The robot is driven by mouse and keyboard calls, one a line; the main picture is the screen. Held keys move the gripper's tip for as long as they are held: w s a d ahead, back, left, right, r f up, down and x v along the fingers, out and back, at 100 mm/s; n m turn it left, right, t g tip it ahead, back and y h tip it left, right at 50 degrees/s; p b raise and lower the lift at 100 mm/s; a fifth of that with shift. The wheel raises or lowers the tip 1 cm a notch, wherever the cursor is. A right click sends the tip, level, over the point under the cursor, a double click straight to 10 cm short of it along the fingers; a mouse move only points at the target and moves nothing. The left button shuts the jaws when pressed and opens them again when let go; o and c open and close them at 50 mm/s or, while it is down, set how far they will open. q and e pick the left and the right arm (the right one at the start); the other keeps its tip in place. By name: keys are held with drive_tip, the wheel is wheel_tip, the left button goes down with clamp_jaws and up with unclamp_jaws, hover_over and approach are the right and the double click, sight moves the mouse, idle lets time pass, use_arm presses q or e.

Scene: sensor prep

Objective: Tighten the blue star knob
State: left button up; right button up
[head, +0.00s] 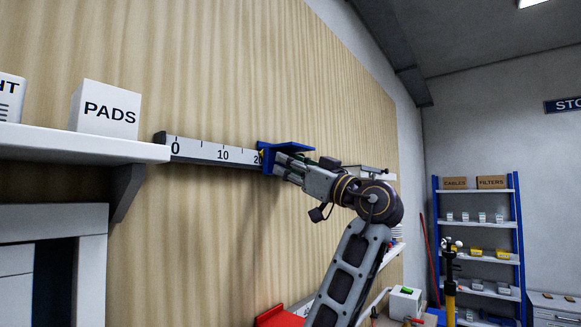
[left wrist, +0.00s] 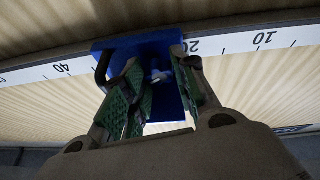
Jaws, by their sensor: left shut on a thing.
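A blue bracket (head: 291,146) sits on a white ruler rail (head: 205,151) fixed to the wood-grain wall, just past the 20 mark. My left gripper (head: 283,168) reaches it from the right, with its fingertips at the bracket's underside. In the left wrist view the blue bracket (left wrist: 138,44) spans the rail, and my left gripper's green-padded fingers (left wrist: 160,82) are either side of a small blue part, which I take for the star knob (left wrist: 159,76). The fingers are shut on it and hide most of its shape. My right gripper is not in view.
A white shelf (head: 80,147) with a PADS box (head: 105,110) juts out left of the rail. A blue-framed rack (head: 520,235) with bins stands far right. A red object (head: 280,317) and a white-and-green box (head: 405,302) are low down.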

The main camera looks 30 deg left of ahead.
use_arm(q)
drive_tip(key=shift+m+t+h+b, duration=0.3)
drive_tip(key=shift+m+t+b, duration=0.5)
drive_tip(key=shift+m, duration=1.2)
drive_tip(key=shift+s+t, duration=0.1)
drive_tip(key=shift+t, duration=0.2)
drive_tip(key=o, duration=1.1)
drive_tip(key=shift+c, duration=0.2)
drive_tip(key=v, duration=1.2)
drive_tip(key=shift+r, duration=0.1)
